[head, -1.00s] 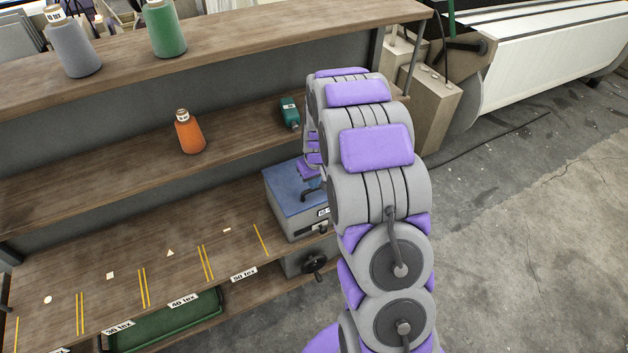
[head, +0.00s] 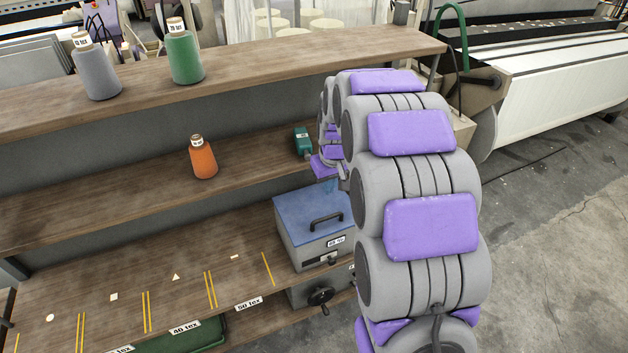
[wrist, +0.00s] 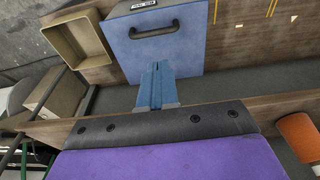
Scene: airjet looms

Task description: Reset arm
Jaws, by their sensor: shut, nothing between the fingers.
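My arm reaches forward over the right end of the wooden shelves. In the wrist view my gripper (wrist: 157,70) has its blue fingers together, with nothing between them. The fingers show in front of a blue-topped box (wrist: 188,55) with a dark handle (wrist: 154,31), apart from the handle. In the head view the same box (head: 308,212) stands on the lower shelf, its label facing front. There the wrist part of my arm is beside the middle shelf, above the box, and the fingertips cannot be made out.
An orange cone (head: 203,160) and a teal object (head: 302,141) stand on the middle shelf (head: 110,190). Grey (head: 97,70) and green (head: 185,55) cones stand on the top shelf (head: 270,62). A beige bin (wrist: 56,41) is beside the box. Open floor (head: 560,260) lies right.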

